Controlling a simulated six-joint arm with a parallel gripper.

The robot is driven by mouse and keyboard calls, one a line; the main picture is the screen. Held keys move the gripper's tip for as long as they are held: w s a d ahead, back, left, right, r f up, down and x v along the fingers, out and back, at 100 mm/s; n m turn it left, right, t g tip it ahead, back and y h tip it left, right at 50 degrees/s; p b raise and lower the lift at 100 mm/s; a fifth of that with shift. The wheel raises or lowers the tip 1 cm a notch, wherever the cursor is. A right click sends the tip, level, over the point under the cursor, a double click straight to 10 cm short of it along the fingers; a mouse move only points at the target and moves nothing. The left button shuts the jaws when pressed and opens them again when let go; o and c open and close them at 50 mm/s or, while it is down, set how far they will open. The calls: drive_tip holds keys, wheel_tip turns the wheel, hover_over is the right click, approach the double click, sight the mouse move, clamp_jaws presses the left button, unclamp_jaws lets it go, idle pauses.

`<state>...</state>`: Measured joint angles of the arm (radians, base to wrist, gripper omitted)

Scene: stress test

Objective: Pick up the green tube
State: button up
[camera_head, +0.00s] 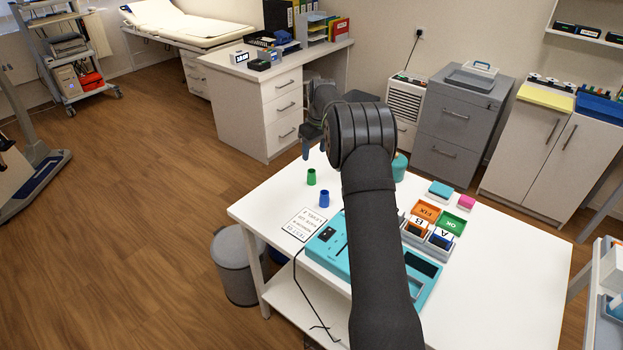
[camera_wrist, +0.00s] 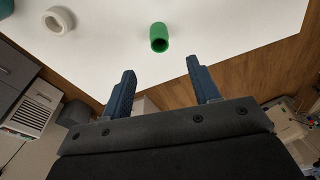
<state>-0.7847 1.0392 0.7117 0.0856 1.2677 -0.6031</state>
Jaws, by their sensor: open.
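The green tube (camera_head: 311,177) stands upright on the white table near its far left edge in the head view. In the wrist view the green tube (camera_wrist: 159,40) shows its open end, ahead of the fingertips and roughly centred between them. My gripper (camera_head: 314,150) is beyond the tube and higher in the head view, partly hidden by my arm. In the wrist view my gripper (camera_wrist: 161,68) has its two blue fingers spread apart with nothing between them. The tube is apart from both fingers.
A blue tube (camera_head: 324,199) stands close to the green one. A printed sheet (camera_head: 304,224), a teal device (camera_head: 328,249) and coloured trays (camera_head: 452,223) lie on the table (camera_head: 500,270). A pale ring-shaped object (camera_wrist: 59,20) is left in the wrist view. The table's right side is clear.

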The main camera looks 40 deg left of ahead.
sight(311, 175)
drive_tip(key=f, duration=0.4)
drive_tip(key=a+f, duration=0.1)
drive_tip(key=f, duration=0.7)
drive_tip(key=shift+w+a, duration=0.25)
drive_tip(key=shift+a, duration=0.15)
drive_tip(key=c, duration=1.1)
